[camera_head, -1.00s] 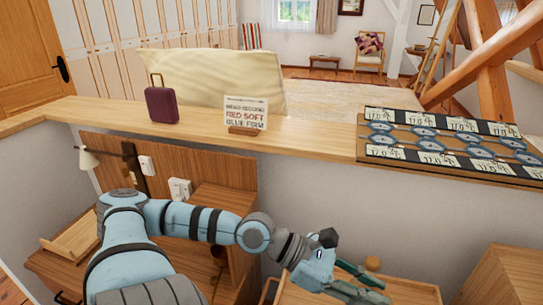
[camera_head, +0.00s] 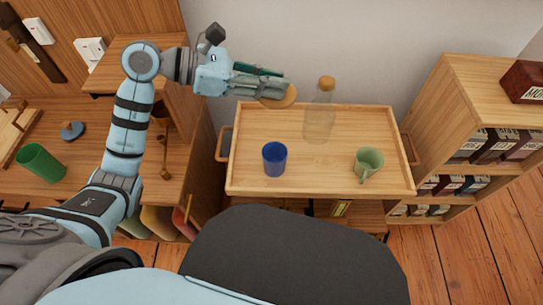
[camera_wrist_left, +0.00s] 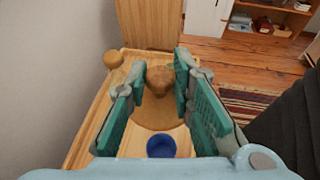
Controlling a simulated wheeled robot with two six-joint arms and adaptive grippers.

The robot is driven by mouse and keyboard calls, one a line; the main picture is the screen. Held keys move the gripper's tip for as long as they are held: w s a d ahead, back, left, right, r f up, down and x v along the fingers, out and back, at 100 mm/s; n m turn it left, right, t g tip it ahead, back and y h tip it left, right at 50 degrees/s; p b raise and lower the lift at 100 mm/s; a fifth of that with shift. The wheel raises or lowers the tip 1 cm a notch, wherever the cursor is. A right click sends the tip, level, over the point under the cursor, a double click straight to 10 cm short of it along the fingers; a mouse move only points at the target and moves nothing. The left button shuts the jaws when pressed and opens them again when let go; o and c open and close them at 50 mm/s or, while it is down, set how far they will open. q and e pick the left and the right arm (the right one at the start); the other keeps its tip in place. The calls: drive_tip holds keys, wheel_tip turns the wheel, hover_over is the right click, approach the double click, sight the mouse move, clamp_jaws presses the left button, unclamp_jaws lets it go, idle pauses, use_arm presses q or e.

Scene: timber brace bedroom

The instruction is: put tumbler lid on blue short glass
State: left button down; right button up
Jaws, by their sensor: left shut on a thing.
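The tumbler lid (camera_head: 279,98), a round wooden disc, is held by my left gripper (camera_head: 272,83) above the back left edge of the wooden tray. In the left wrist view, my left gripper's fingers (camera_wrist_left: 160,90) are shut on the lid's knob, with the lid's disc (camera_wrist_left: 155,116) below them. The blue short glass (camera_head: 275,158) stands upright on the left part of the tray, nearer to me than the lid. The glass (camera_wrist_left: 161,147) also shows below the lid in the left wrist view. My right gripper is not in view.
A clear bottle (camera_head: 319,122) with a round stopper (camera_head: 327,83) stands at the tray's back. A green mug (camera_head: 369,162) stands on the right of the tray (camera_head: 320,185). A green cup (camera_head: 40,163) and a small grey-blue round thing (camera_head: 72,130) are on the desk at left.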

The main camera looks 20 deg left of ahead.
use_arm(q)
wheel_tip(320, 180, down, 19)
drive_tip(key=b, duration=0.5)
drive_tip(key=shift+s+r, duration=0.2)
drive_tip(key=shift+s, duration=0.05)
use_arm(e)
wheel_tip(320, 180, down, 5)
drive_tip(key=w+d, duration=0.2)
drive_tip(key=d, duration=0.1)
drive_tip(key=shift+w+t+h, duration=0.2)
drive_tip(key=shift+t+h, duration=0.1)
use_arm(q)
drive_tip(key=shift+a, duration=0.1)
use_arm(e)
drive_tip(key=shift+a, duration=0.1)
use_arm(q)
drive_tip(key=shift+f+b, duration=0.55)
drive_tip(key=shift+b, duration=0.05)
drive_tip(key=c, duration=1.4)
unclamp_jaws()
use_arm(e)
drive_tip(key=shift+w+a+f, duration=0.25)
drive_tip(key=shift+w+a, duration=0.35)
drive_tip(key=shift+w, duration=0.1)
